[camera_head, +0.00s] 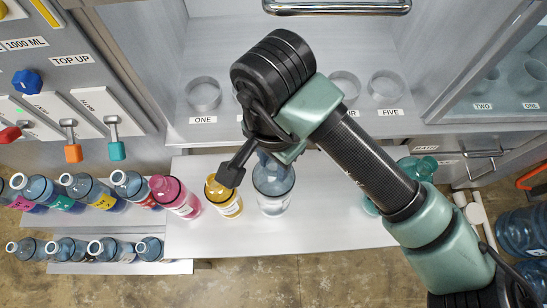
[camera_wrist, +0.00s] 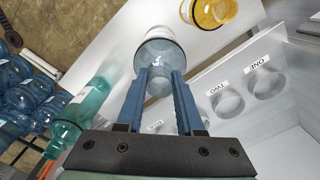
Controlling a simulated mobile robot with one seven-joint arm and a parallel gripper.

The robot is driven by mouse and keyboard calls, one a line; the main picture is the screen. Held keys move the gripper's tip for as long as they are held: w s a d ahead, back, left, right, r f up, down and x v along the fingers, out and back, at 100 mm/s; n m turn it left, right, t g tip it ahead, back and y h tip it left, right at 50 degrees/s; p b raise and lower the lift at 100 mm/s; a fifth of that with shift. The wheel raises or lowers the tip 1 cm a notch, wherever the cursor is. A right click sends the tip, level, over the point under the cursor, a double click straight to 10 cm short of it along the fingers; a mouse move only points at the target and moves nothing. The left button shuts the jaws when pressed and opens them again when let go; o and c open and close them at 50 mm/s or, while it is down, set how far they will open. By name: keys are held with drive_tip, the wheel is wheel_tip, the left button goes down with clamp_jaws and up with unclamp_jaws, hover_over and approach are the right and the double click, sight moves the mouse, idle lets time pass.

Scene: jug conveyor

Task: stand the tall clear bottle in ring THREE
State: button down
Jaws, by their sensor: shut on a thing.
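The tall clear bottle (camera_head: 272,192) is upright over the pale front bench; I cannot tell whether its base touches it. My gripper (camera_wrist: 158,74) is shut on it, with blue fingers on both sides of the bottle (camera_wrist: 160,52) in the wrist view. In the head view my arm hides most of the grip. Ring THREE is hidden behind my arm in the head view. In the wrist view a partly covered label (camera_wrist: 155,127) shows behind the fingers, and I cannot read it.
Ring ONE (camera_head: 203,93) and ring FIVE (camera_head: 386,86) look empty on the shelf, as does ring TWO (camera_wrist: 229,102). A yellow bottle (camera_head: 223,198) and a pink one (camera_head: 175,197) stand left of the clear bottle.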

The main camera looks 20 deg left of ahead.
drive_tip(key=shift+f, duration=0.15)
drive_tip(key=c, duration=0.5)
unclamp_jaws()
drive_tip(key=shift+c, duration=0.2)
